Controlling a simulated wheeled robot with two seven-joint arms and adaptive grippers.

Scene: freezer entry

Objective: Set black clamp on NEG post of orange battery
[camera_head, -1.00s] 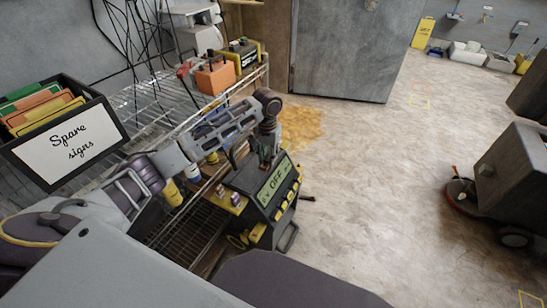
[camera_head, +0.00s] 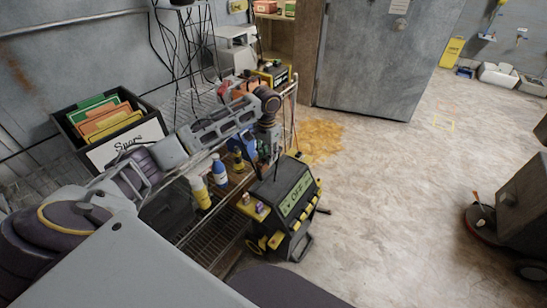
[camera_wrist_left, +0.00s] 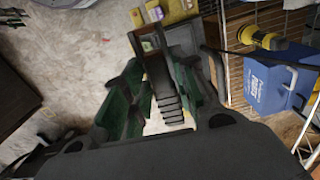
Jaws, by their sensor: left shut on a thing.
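The orange battery (camera_head: 243,91) stands on the upper wire shelf in the head view, partly hidden behind my left arm. Its NEG post cannot be made out. A red item (camera_head: 224,88) shows at its left side. My left gripper (camera_head: 268,150) points down in front of the shelf, above the charger and apart from the battery. In the left wrist view, its green-padded fingers (camera_wrist_left: 160,100) are shut on the black clamp (camera_wrist_left: 161,78), whose ribbed handle shows between them. The battery is not recognisable in the wrist view. My right gripper is not in view.
A black and yellow charger (camera_head: 291,207) reading OFF stands below the gripper. Bottles and a blue bin (camera_wrist_left: 273,82) sit on the lower shelf. A "Spare signs" box (camera_head: 128,148) is at left. Cables hang over the upper shelf. Open floor lies right.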

